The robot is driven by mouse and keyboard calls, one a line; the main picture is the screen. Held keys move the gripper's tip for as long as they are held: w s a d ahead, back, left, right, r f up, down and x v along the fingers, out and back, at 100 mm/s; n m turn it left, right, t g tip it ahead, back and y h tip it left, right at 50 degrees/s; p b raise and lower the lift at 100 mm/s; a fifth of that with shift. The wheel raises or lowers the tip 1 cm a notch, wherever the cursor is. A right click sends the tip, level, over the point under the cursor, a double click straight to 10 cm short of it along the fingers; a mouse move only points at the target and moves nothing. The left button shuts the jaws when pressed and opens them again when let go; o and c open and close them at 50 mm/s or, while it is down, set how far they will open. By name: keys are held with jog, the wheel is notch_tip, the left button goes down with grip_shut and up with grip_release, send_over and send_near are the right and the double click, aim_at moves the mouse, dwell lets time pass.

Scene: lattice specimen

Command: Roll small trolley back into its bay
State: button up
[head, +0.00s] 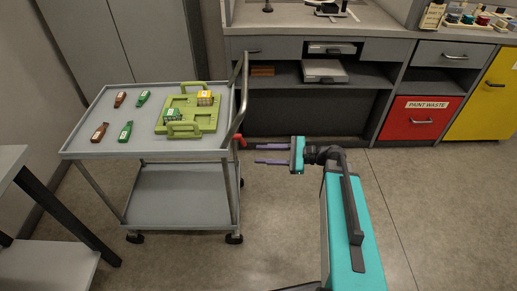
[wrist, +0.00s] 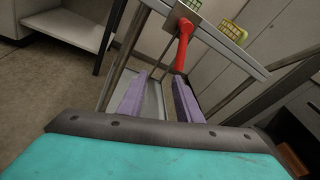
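The small grey two-shelf trolley (head: 150,195) stands on the floor at left in the head view, with a bent metal push handle (head: 241,95) on its right end. A red lever (head: 239,139) sticks out at that end, below the top shelf; in the wrist view the lever (wrist: 181,50) hangs just beyond my fingers. My gripper (head: 257,154) has two purple fingers apart with nothing between them. It points at the trolley's right end, slightly right of and below the lever, apart from it. A dark recess (head: 300,112) opens under the counter; I cannot tell whether it is the bay.
The trolley's top carries a green tray (head: 188,128) with boxes and several brown and green bottles (head: 126,131). A grey table (head: 12,160) stands close at left. The counter has a red paint waste bin (head: 410,125) and a yellow front (head: 490,105). Floor is clear before the counter.

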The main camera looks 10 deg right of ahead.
jog(key=s+a+f+n+g+h, duration=0.3)
jog(key=s+f, duration=0.4)
jog(key=f, duration=0.4)
jog(key=s+a+f+n+g+h, duration=0.35)
jog(key=s+f, duration=0.35)
jog(key=f, duration=0.5)
jog(key=s+d+f+n+g+h, duration=0.2)
jog(key=s+d+f+n+h, duration=0.2)
jog(key=s+f, duration=0.3)
jog(key=s+d+f+n+g+h, duration=0.2)
jog(key=s+d+f+n+h, duration=0.3)
jog(key=s, duration=0.6)
jog(key=shift+s+f+n, duration=0.15)
jog(key=shift+f+n, duration=0.8)
jog(key=shift+n, duration=0.3)
